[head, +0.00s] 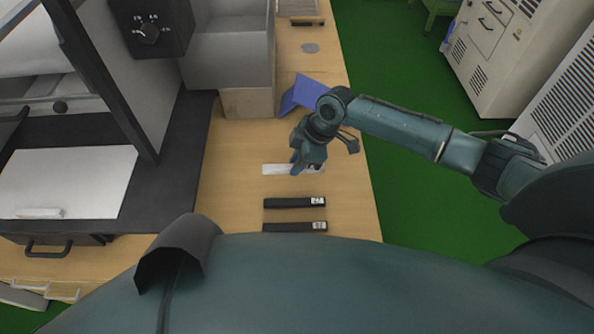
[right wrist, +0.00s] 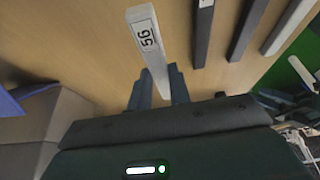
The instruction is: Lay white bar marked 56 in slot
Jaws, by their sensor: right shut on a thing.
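The white bar marked 56 (head: 277,169) is over the wooden table in the head view, lying crosswise. Its black-on-white label (right wrist: 147,36) reads 56 in the right wrist view. My right gripper (head: 299,166) is above the bar, pointing down. Its two fingers (right wrist: 158,92) are shut on the bar, one on each side, near the end away from the label. I cannot tell whether the bar touches the table. No slot can be made out clearly. My left gripper is not in view.
Two black labelled bars (head: 290,203) (head: 292,227) lie nearer me on the table. Another pale bar (right wrist: 289,27) shows beyond them in the wrist view. A blue angled object (head: 305,92) and grey bin (head: 230,50) stand farther back. A white plate (head: 75,178) holding a small white piece (head: 38,213) is left.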

